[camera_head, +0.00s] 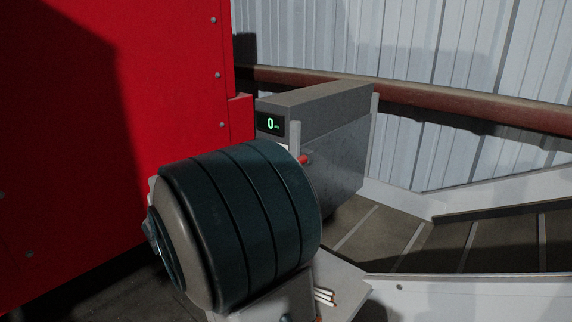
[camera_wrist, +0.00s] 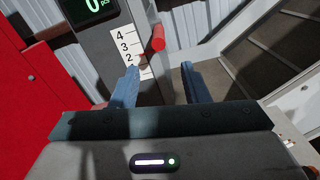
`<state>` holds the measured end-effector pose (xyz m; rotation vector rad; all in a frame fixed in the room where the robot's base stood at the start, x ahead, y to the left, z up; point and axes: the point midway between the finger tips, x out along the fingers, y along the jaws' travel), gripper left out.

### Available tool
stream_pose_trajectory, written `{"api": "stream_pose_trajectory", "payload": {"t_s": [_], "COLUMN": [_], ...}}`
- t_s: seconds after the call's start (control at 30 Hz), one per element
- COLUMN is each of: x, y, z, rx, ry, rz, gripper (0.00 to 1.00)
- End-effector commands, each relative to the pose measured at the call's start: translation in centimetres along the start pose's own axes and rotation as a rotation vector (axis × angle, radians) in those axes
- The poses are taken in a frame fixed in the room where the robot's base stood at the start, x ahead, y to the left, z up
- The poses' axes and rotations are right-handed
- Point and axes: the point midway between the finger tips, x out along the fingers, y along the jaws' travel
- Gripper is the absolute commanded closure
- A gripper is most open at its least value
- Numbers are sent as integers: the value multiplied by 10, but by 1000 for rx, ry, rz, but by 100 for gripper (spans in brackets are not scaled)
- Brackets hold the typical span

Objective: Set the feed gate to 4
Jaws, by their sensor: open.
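The feed gate's grey housing (camera_head: 335,120) stands beside a red cabinet, and its small screen (camera_head: 270,123) shows a green 0. A red handle (camera_head: 303,159) sticks out beside it; it shows in the wrist view (camera_wrist: 158,40) too. A white scale (camera_wrist: 124,46) there reads 4, 3, 2 from the top down; its lower part is partly behind my left finger. My gripper (camera_wrist: 158,80) is open and empty, with blue fingers. The handle lies beyond the fingertips, roughly between them in the picture, apparently untouched.
The red cabinet (camera_head: 180,60) borders the left side. A slatted conveyor belt (camera_head: 470,245) with pale metal side walls runs to the right. A rusty red rail (camera_head: 470,108) crosses the corrugated wall behind.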

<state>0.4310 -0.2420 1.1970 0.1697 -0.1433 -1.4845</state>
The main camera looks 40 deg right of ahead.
Motion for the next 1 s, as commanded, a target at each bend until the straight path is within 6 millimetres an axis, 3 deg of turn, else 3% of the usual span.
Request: {"api": "stream_pose_trajectory", "payload": {"t_s": [0.17, 0.5, 0.7, 1.0], "x": [17, 88, 121, 138], "y": [2, 2, 2, 2], "z": [2, 4, 3, 2], "rx": [-10, -10, -8, -7], "ry": [-11, -10, -10, -8], "rz": [4, 1, 4, 6], "gripper": [59, 59, 59, 59]}}
